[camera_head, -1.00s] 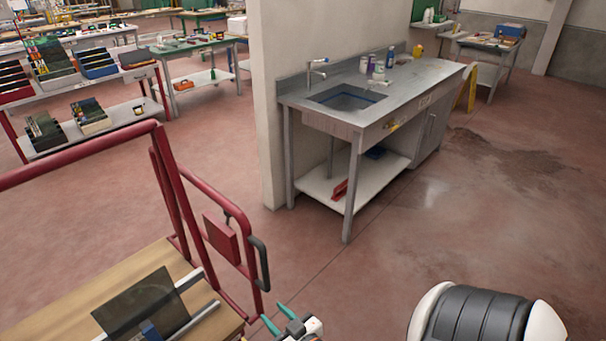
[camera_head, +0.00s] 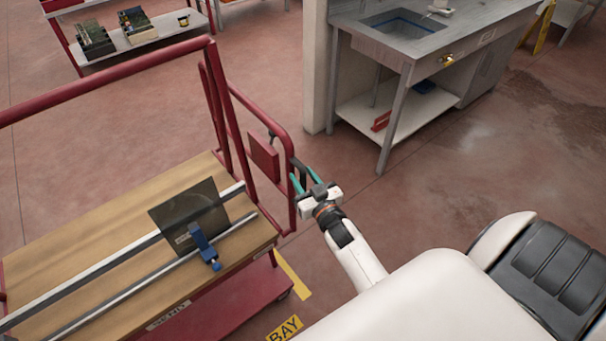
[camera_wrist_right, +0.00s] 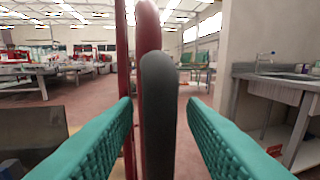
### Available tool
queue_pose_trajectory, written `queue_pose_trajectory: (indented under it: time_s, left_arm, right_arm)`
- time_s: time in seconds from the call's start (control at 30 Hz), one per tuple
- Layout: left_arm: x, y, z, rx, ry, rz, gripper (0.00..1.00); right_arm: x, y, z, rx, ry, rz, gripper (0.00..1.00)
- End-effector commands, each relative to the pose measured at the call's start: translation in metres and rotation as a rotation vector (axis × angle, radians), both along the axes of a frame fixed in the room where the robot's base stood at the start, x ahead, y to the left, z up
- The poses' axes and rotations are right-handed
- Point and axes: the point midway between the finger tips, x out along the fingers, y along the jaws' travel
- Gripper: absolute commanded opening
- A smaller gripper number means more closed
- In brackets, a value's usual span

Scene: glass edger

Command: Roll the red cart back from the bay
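The red cart (camera_head: 265,158) stands at the left in the head view, with a red tube frame and a wooden deck (camera_head: 110,225). A dark glass pane (camera_head: 190,215) and a blue clamp (camera_head: 203,243) sit on its rails. My right gripper (camera_head: 303,180) is at the cart's near-right upright, by its black grip. In the right wrist view the black grip (camera_wrist_right: 159,115) stands upright between the two teal fingers, with small gaps visible on both sides. The right gripper is open around it. My left gripper is not in view.
A steel sink bench (camera_head: 395,100) stands at the back right beside a wall end (camera_head: 319,70). A yellow floor marking (camera_head: 285,328) reading BAY lies by the cart's near corner. A shelf table (camera_head: 150,35) stands at the back left. Open floor lies between cart and bench.

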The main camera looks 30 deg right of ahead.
Motion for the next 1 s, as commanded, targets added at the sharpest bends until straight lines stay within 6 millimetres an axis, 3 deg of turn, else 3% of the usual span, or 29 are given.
queue_pose_trajectory:
  time_s: [0.37, 0.6, 1.0]
  left_arm:
    - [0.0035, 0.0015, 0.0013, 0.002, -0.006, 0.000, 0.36]
    - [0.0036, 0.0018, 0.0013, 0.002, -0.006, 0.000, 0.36]
    - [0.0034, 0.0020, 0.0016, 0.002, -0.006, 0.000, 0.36]
  right_arm:
    - [0.0066, -0.0009, -0.0002, 0.000, 0.000, 0.000, 0.38]
    - [0.0066, -0.0008, -0.0001, 0.000, 0.000, 0.000, 0.00]
    - [0.0064, -0.0004, -0.0002, 0.000, 0.001, 0.001, 0.00]
